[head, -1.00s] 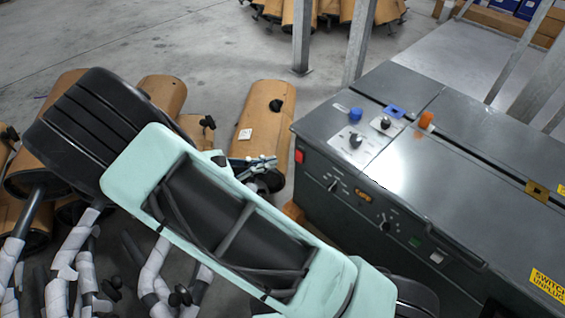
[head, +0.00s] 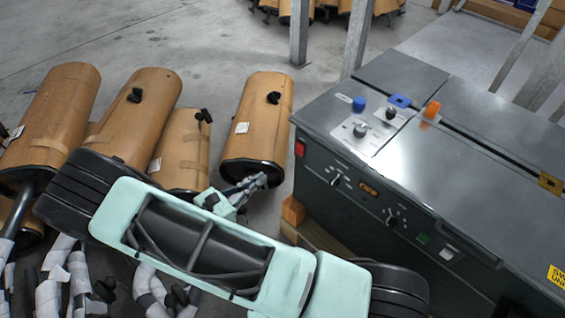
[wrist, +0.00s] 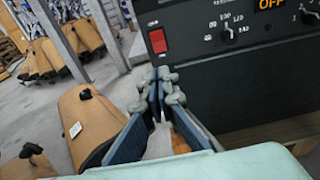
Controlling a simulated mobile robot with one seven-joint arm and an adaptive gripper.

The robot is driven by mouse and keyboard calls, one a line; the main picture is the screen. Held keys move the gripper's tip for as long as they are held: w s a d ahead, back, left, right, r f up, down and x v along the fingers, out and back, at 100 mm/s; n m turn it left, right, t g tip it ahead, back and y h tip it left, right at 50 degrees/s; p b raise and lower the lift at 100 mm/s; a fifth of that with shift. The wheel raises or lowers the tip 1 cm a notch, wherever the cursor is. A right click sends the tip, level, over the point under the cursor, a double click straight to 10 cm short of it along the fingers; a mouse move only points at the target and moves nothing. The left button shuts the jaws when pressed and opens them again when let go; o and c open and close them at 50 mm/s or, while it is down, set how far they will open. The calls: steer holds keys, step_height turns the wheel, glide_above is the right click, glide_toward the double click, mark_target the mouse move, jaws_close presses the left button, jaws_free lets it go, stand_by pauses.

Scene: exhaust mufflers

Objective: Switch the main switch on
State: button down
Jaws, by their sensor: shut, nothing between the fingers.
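The red rocker switch (head: 300,148) is on the left end of the dark machine's front panel (head: 350,215). In the wrist view the red switch (wrist: 158,41) sits near the panel's left edge, just above my fingertips. A display (wrist: 270,4) at the top right of that view reads OFF. My gripper (wrist: 163,80) is shut and empty, with its fingertips below the switch. I cannot tell whether they touch the panel. In the head view my gripper (head: 260,181) is left of and below the switch, beside a brown muffler.
Brown mufflers (head: 258,115) stand on the floor left of the machine. Knobs (head: 391,220) and a green button (head: 423,238) sit farther right on the panel. A wooden block (head: 293,211) is under the machine's corner. Metal posts (head: 299,35) stand behind.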

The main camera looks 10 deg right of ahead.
steer(key=b+x, duration=0.3)
steer(key=x, duration=1)
steer(key=shift+w+d, duration=0.25)
steer(key=shift+d, duration=0.1)
steer(key=shift+w+d+f, duration=0.1)
steer(key=shift+w+d, duration=0.1)
steer(key=shift+d, duration=0.1)
steer(key=p, duration=0.2)
glide_toward(298, 153)
steer(key=s+a+f, duration=0.3)
steer(key=s+a, duration=0.1)
steer(key=a, duration=0.1)
steer(key=shift+w+a, duration=0.1)
